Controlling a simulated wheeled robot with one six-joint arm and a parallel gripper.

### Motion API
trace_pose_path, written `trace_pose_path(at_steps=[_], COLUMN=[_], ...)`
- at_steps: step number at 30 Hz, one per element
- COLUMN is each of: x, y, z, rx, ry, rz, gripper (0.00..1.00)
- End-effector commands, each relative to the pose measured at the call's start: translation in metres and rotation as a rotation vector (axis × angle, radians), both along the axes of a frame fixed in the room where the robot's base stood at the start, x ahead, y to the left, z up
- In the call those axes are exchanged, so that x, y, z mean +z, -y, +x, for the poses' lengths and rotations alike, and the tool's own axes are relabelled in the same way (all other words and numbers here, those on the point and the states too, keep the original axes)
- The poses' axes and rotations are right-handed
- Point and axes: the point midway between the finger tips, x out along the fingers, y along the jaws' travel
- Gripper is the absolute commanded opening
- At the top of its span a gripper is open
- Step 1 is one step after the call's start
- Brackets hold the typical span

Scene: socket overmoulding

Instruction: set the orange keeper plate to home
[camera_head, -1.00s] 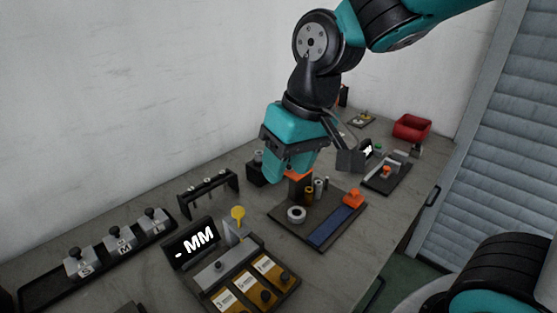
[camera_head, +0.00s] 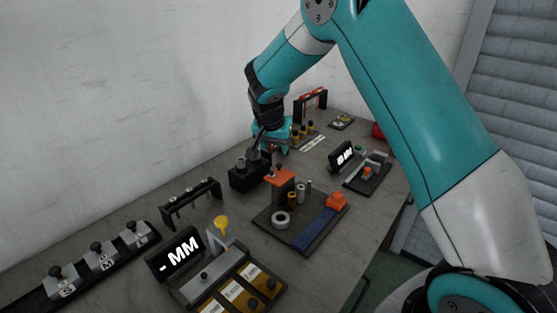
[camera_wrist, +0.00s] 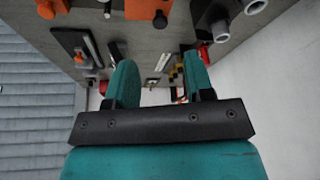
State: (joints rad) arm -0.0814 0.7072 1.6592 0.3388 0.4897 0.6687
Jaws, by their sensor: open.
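Two orange parts sit on the dark middle fixture (camera_head: 275,236), and I cannot tell which is the keeper plate. One is an orange plate (camera_head: 283,176) on top of a black block. The other is an orange piece (camera_head: 337,201) at the far end of a blue strip. My gripper (camera_head: 274,146) is beyond this fixture, near the wall, behind a black box; its fingertips are partly hidden. In the wrist view, my gripper (camera_wrist: 161,76) has its two teal fingers apart with nothing between them. An orange part (camera_wrist: 148,9) shows at the top edge there.
A black box with grey cylinders (camera_head: 249,174) stands close before my gripper. A black rack (camera_head: 190,203), a display (camera_head: 174,254) and a tray of yellow cards (camera_head: 240,294) are nearer. An orange-topped frame (camera_head: 311,98) stands behind. A small device (camera_head: 368,171) is at right.

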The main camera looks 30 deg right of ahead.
Motion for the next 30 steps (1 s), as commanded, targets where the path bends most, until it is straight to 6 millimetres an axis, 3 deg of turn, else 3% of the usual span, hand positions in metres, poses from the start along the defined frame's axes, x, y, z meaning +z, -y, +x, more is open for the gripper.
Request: trace_pose_path(at_steps=[6, 12, 25, 30], x=[-0.044, -0.071, -0.081, -0.081], y=[0.014, 0.021, 0.024, 0.024], z=[0.012, 0.021, 0.024, 0.024], rx=[0.000, 0.001, 0.001, 0.002], ry=[-0.004, -0.002, 0.000, 0.000], rz=[0.000, 0.000, 0.000, 0.000], gripper=[0.48, 0.48, 0.48, 0.11])
